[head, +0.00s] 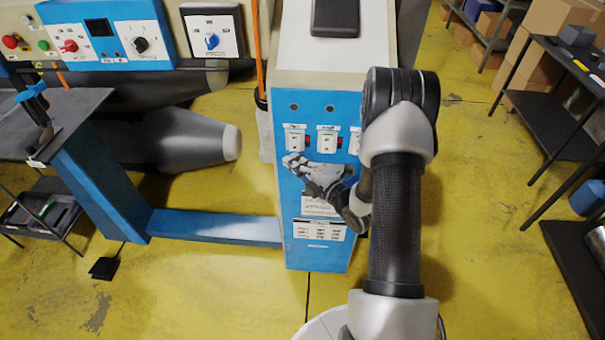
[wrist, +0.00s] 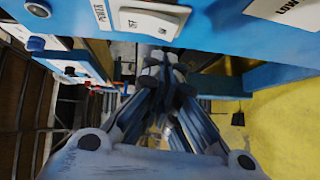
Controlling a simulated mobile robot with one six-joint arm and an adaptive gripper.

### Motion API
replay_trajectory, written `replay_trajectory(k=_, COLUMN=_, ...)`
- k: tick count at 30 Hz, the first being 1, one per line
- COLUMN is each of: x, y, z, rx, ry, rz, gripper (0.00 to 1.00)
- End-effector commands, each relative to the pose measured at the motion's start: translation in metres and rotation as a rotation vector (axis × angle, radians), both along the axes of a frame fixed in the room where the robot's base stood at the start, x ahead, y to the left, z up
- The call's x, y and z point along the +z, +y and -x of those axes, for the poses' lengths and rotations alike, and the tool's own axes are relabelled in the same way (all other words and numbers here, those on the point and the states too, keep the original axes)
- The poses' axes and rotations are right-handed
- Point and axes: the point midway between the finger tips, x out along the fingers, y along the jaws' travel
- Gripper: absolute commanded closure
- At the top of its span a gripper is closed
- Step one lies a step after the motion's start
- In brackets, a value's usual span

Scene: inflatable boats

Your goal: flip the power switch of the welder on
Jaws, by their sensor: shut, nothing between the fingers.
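A blue-fronted cabinet with a pale top (head: 317,255), which looks like the welder, stands in the middle of the head view. A row of white switches runs across its upper front: a left one (head: 295,138), a middle one (head: 328,141) and a right one partly behind my arm. In the wrist view a white switch (wrist: 150,20) sits by a label reading POWER (wrist: 101,14). Whether it is on or off I cannot tell. My gripper (head: 291,163) is shut and empty, its fingertips (wrist: 163,62) just below the switches. I cannot tell whether it touches the panel.
A machine with knobs and a blue rotary switch (head: 211,42) stands at the back left. A dark-topped bench (head: 75,105) with blue legs is on the left. A black table (head: 565,70) is at right. Yellow floor is free between.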

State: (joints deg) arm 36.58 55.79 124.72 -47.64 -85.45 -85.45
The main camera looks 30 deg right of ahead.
Motion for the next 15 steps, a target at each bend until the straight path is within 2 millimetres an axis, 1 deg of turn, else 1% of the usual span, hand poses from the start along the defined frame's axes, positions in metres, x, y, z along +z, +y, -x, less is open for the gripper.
replay_trajectory(k=3, x=-0.003, y=-0.007, z=-0.011, rx=0.001, ry=0.0, rz=0.001, gripper=1.0)
replay_trajectory(k=6, x=-0.003, y=-0.01, z=-0.015, rx=0.001, ry=0.0, rz=0.0, gripper=1.0)
replay_trajectory(k=15, x=-0.003, y=-0.012, z=-0.017, rx=0.001, ry=0.001, rz=-0.001, gripper=1.0)
